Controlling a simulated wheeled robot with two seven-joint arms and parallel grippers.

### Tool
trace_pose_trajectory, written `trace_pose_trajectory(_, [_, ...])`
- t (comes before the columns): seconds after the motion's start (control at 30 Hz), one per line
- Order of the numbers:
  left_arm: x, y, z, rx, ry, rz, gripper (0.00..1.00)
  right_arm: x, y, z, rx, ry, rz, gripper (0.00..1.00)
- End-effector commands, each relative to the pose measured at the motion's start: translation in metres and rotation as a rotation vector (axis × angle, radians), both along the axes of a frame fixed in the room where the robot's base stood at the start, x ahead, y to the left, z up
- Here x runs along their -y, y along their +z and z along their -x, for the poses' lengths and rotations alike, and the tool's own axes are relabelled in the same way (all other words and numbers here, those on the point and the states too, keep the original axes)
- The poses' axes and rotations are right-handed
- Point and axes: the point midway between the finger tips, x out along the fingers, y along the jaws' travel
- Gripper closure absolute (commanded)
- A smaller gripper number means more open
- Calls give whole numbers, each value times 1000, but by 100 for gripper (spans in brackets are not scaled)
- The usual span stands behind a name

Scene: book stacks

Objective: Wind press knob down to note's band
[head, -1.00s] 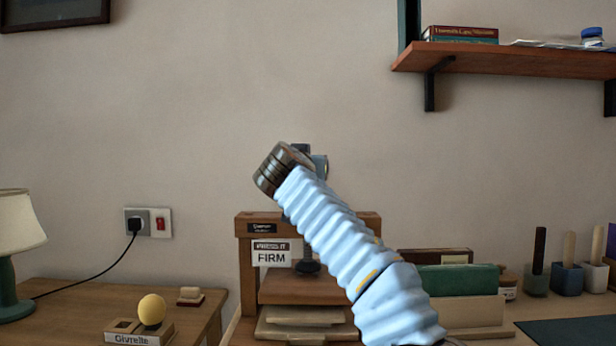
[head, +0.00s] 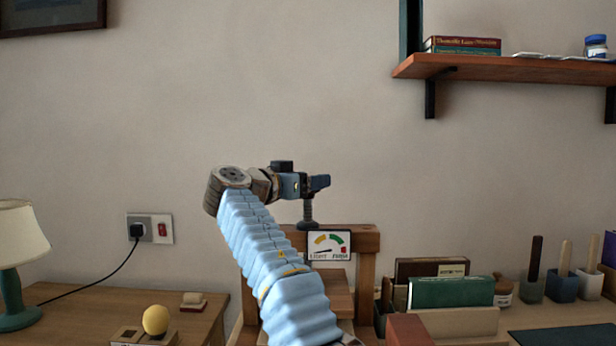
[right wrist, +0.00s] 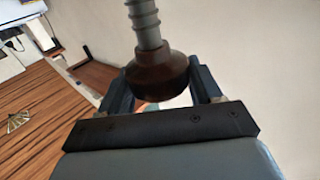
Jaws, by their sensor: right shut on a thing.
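The wooden press (head: 367,270) stands at the desk's back, its upright screw (head: 308,211) rising above the top beam. A gauge (head: 329,245) hangs on the beam, with coloured bands from Light to Firm; its thin needle seems to point toward the Light side. My right gripper (head: 308,184) is at the top of the screw, shut on the knob. In the right wrist view, the dark reddish-brown knob (right wrist: 158,75) sits between the two fingers of my right gripper (right wrist: 163,92). My right forearm covers the press's left post and the note. My left gripper is out of view.
A reddish-brown block (head: 410,330) is at the front. A yellow ball (head: 155,320) and a lamp (head: 20,240) are at left. A shelf (head: 500,66) hangs upper right.

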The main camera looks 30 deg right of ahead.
Motion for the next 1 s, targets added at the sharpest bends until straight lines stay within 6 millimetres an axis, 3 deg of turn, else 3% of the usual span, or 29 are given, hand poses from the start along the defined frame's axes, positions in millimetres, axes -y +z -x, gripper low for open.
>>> trace_pose_trajectory(0.33, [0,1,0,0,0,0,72,0,2,0,4,0,4,67])
trace_pose_trajectory(0.37, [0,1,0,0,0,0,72,0,2,0,4,1,4,35])
trace_pose_trajectory(0.5, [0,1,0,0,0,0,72,0,2,0,2,0,3,16])
trace_pose_trajectory(0.83, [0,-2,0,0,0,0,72,-4,0,1,1,0,2,16])
trace_pose_trajectory(1.0, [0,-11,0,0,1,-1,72,-30,-2,9,2,4,2,16])
